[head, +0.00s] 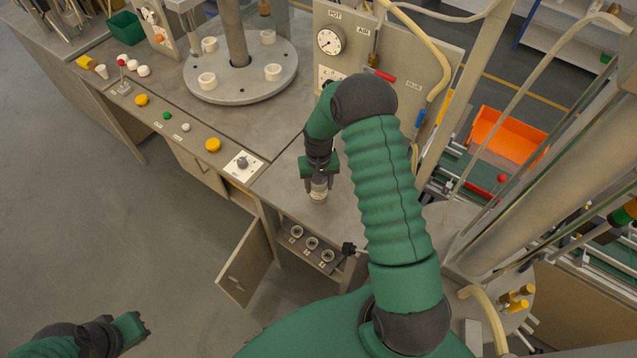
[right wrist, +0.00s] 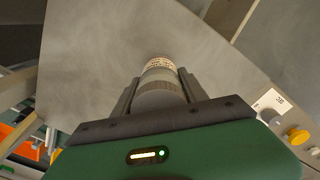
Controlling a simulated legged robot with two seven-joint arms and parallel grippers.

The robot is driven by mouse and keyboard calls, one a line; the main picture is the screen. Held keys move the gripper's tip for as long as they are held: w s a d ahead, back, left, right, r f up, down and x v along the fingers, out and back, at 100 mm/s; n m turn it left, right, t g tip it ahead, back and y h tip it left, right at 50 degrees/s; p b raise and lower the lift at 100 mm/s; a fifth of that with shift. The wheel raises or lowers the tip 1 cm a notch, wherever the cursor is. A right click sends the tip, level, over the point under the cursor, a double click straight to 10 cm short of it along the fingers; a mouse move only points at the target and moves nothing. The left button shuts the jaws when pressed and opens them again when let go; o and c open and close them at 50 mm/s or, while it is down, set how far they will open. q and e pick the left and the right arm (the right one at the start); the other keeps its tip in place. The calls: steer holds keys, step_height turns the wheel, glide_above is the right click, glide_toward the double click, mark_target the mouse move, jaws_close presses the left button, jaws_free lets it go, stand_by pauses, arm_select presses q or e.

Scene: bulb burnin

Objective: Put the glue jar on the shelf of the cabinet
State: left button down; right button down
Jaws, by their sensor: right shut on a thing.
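The glue jar (head: 318,192) is a small jar with a pale printed label and a grey ribbed part. My right gripper (head: 319,180) is shut on it over the grey bench top; I cannot tell whether the jar touches the top. In the right wrist view the jar (right wrist: 160,78) sits between the two fingers, label end outward. The cabinet (head: 283,262) is under the bench, its door (head: 245,264) swung open to the left. Its shelf (head: 302,254) holds three small round glass items in a row. My left gripper (head: 138,328) is low at the left, away from everything; its fingers are unclear.
A panel with a dial gauge (head: 330,41) and hoses stands behind the bench. A round turntable (head: 240,85) and several buttons (head: 213,145) are at the left. An orange bin (head: 507,135) is at the right. The floor before the cabinet is clear.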

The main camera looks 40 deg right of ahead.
steer(key=shift+f, duration=0.15)
steer(key=c, duration=0.6)
jaws_free()
